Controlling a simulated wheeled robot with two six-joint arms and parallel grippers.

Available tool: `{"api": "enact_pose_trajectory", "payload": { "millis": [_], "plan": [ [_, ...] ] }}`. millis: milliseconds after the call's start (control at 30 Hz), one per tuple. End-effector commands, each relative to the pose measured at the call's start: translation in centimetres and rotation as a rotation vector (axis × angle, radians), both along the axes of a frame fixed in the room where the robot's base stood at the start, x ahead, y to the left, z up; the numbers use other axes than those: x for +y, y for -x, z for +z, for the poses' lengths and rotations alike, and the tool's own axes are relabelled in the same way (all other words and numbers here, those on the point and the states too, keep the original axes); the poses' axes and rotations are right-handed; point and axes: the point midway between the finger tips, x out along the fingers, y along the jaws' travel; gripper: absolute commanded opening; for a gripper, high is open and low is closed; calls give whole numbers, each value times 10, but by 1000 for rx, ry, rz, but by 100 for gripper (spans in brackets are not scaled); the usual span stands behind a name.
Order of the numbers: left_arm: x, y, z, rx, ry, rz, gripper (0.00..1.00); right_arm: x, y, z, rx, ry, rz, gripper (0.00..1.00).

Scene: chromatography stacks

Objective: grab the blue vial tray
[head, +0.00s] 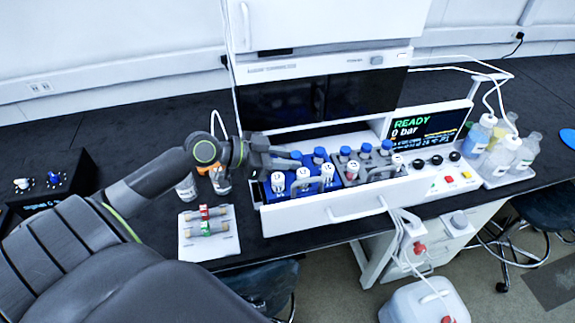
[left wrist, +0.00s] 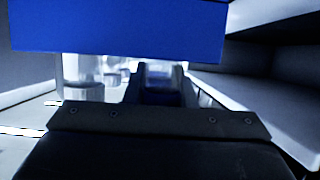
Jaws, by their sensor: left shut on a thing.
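The blue vial tray (head: 335,182) sits in the left part of the open white drawer, holding several white-capped and blue-capped vials. My left gripper (head: 290,160) reaches in from the left at the tray's back edge and is shut on the tray. In the left wrist view a blue face of the tray (left wrist: 118,27) fills the top, and the gripper fingers (left wrist: 160,84) close with blue between them. The exact grip point is hidden in the head view. My right gripper is not in view.
A grey vial tray (head: 379,175) stands right beside the blue one in the drawer (head: 345,209). The instrument body rises just behind. Bottles (head: 480,135) stand at the right, and a white pad with tubes (head: 208,245) lies at the left.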

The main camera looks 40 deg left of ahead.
Motion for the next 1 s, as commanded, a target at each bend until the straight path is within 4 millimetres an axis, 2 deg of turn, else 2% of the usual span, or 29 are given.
{"api": "enact_pose_trajectory", "payload": {
  "millis": [133,700,1000],
  "plan": [
    [0,0,16,-3,-4,-3,0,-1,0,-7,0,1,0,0],
    [40,47,14,6,-4,1,0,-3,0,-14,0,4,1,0],
    [56,67,18,5,3,0,0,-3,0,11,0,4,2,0]
  ]
}}
